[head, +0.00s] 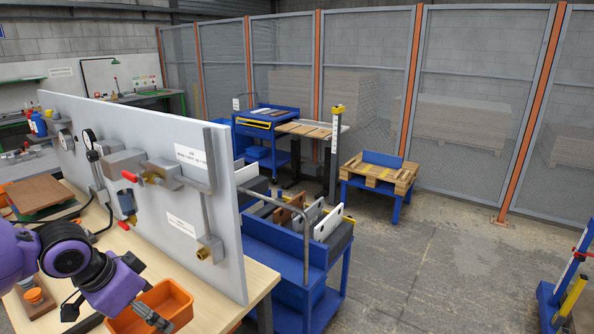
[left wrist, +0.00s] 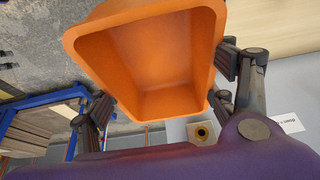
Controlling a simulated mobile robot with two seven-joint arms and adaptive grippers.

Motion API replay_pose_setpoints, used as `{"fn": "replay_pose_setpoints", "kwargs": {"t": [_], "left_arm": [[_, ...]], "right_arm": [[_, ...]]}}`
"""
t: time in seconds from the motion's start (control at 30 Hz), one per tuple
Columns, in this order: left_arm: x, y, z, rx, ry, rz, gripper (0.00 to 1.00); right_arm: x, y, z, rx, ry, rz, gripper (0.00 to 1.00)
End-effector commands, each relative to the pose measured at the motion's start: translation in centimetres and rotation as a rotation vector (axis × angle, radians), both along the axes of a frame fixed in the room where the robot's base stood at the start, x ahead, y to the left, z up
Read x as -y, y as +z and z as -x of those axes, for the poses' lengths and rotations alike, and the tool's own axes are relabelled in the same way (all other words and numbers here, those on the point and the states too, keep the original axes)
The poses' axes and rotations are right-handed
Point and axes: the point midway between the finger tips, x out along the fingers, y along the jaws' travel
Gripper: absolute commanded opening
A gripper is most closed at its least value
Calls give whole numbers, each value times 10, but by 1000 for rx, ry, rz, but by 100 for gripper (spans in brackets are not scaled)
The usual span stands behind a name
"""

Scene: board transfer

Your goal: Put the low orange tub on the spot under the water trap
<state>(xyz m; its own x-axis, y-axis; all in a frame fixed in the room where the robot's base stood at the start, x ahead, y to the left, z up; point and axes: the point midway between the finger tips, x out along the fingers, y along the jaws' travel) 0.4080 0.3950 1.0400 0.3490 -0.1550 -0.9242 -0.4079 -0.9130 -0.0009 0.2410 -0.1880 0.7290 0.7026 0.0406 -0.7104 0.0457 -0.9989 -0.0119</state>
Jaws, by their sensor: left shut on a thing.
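The low orange tub (head: 171,298) is at the bottom of the head view, in front of the grey panel. My left gripper (head: 112,312) is shut on it. In the left wrist view the tub (left wrist: 150,55) sits between the two dark fingers, one on each side, and its inside looks empty. A unit with a small blue body (head: 127,204), which looks like the water trap, is mounted on the panel above and left of the tub. The spot under it is hidden behind my left arm or out of frame. My right gripper is not in view.
The upright grey panel (head: 224,225) carries gauges, red-handled valves and a brass fitting (head: 207,250). The light wooden bench top (head: 262,277) runs below it. A blue cart (head: 275,250) with boards stands right behind the panel. Open floor lies to the right.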

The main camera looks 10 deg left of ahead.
Motion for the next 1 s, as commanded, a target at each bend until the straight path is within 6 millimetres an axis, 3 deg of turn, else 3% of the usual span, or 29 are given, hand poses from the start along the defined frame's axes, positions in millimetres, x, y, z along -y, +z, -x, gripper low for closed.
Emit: {"fn": "replay_pose_setpoints", "kwargs": {"t": [0.17,0.43,0.8,1.0], "left_arm": [[27,-7,-12,8,62,13,49],[95,-5,-48,12,189,14,49],[199,43,-90,7,363,9,49],[224,60,-95,2,411,3,49]], "right_arm": [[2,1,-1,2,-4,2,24],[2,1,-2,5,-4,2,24],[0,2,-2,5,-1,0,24],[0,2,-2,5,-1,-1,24]]}}
